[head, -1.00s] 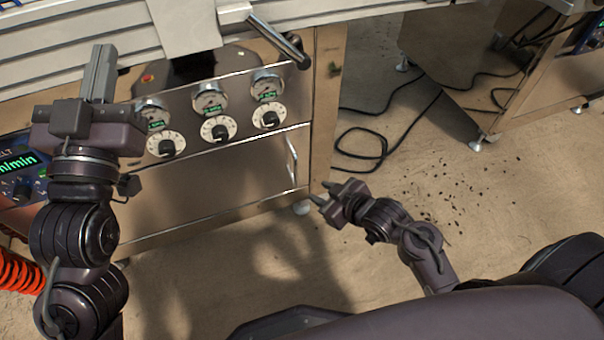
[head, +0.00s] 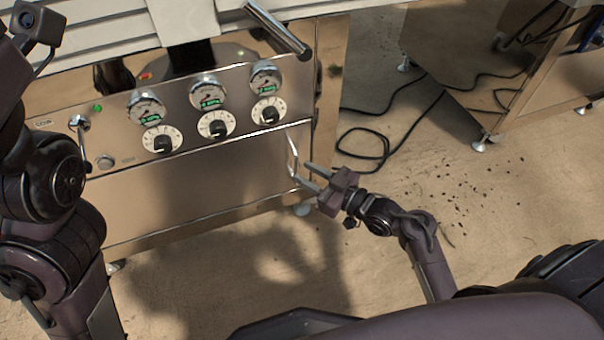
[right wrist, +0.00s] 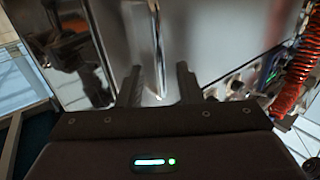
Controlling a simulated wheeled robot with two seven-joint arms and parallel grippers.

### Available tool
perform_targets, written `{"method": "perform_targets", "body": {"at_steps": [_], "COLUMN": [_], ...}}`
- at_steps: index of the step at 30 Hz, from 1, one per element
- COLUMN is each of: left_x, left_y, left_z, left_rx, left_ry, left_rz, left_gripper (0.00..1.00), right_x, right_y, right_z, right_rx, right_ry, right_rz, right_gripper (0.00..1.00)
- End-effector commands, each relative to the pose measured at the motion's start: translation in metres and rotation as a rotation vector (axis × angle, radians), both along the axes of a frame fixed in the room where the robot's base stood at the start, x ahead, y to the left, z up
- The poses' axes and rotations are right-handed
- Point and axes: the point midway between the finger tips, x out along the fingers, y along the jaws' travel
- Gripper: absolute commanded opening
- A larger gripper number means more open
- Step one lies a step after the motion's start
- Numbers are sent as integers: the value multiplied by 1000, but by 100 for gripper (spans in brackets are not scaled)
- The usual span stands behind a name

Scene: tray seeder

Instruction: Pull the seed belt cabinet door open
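The seed belt cabinet door (head: 215,185) is the shiny metal panel below the dials and looks closed. Its thin upright bar handle (head: 292,156) is near the door's right edge. My right gripper (head: 301,172) is open at the handle's lower end, its fingers pointing at the door. In the right wrist view the handle (right wrist: 155,45) runs down into the gap between the two open fingers (right wrist: 160,84). I cannot tell whether either finger touches it. My left arm rises along the left edge of the head view; its gripper is out of frame.
Gauges and dials (head: 215,127) line the panel above the door. A black cable (head: 365,145) and scattered seeds (head: 455,190) lie on the floor to the right. An orange coiled hose (right wrist: 296,80) shows in the right wrist view.

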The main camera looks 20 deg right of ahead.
Motion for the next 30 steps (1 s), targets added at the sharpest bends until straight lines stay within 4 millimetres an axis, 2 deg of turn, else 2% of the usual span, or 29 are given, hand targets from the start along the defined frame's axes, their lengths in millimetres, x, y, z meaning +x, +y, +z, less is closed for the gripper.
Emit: {"method": "perform_targets", "body": {"at_steps": [6, 14, 22, 30], "left_x": [-3, -4, -4, -4], "left_y": [5, 5, 5, 5], "left_z": [1, 2, 3, 3], "left_rx": [-13, -14, -14, -14], "left_ry": [-14, -15, -16, -16], "left_rz": [15, 17, 17, 17], "left_gripper": [0, 0, 0, 0], "right_x": [16, 17, 17, 17], "right_y": [11, 12, 12, 12], "right_z": [-1, 0, 0, 0], "right_rx": [1, -1, -2, -2], "right_ry": [-1, 2, 1, 1], "right_rz": [-1, -1, -1, -1], "right_gripper": [32, 32, 0, 0]}}
